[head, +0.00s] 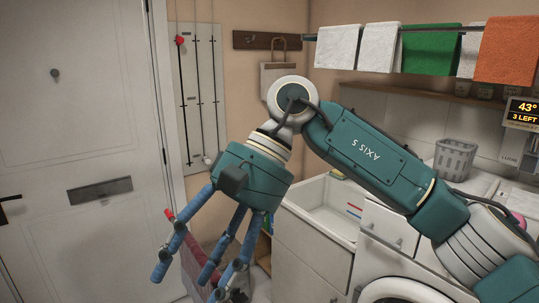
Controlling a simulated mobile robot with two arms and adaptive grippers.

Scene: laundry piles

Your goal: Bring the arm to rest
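My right arm comes in from the right, over the washing machine and sink cabinet. It bends at a raised joint and its hand hangs down at lower centre-left. My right gripper (196,280) has several jointed blue fingers, spread apart and pointing down. It is open, and I see nothing held between the fingers. My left arm and gripper are not in view.
A white door (80,130) is at left. A red-and-white item (196,262) shows behind the fingers. The sink (325,207) and a grey basket (457,158) are right, below towels on a rail (430,52). A washing machine (395,291) stands in front.

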